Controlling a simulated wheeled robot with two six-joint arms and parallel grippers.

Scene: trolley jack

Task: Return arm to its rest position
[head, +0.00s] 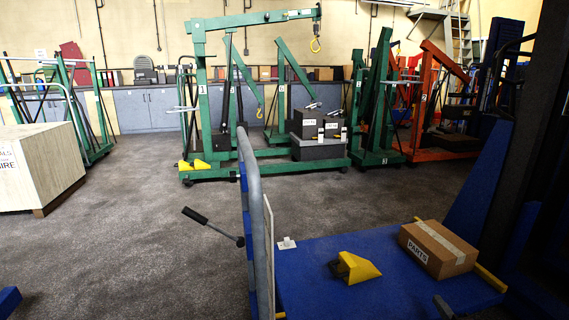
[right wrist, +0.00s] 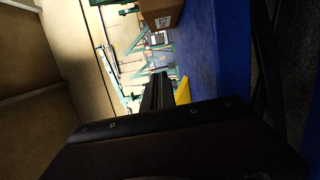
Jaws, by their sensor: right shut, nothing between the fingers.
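My right gripper (right wrist: 158,92) shows in the right wrist view as dark, narrow fingers close together, with nothing between them. It is above the blue platform (right wrist: 203,45) and points towards a yellow wedge (right wrist: 183,92), partly hidden behind it. There the blue platform (head: 320,296) bears the yellow wedge (head: 356,267) and a cardboard box (head: 438,248) marked PARTS. A lever with a black grip (head: 194,215) sticks out to the left of the grey tube rail (head: 254,190). My left gripper is not in view.
A large pale crate (head: 40,165) stands at the left. Green hoist frames (head: 203,110) and an orange one (head: 430,110) stand at the back. A tall blue column (head: 478,200) rises at the right. The grey floor (head: 130,240) left of the rail is mostly clear.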

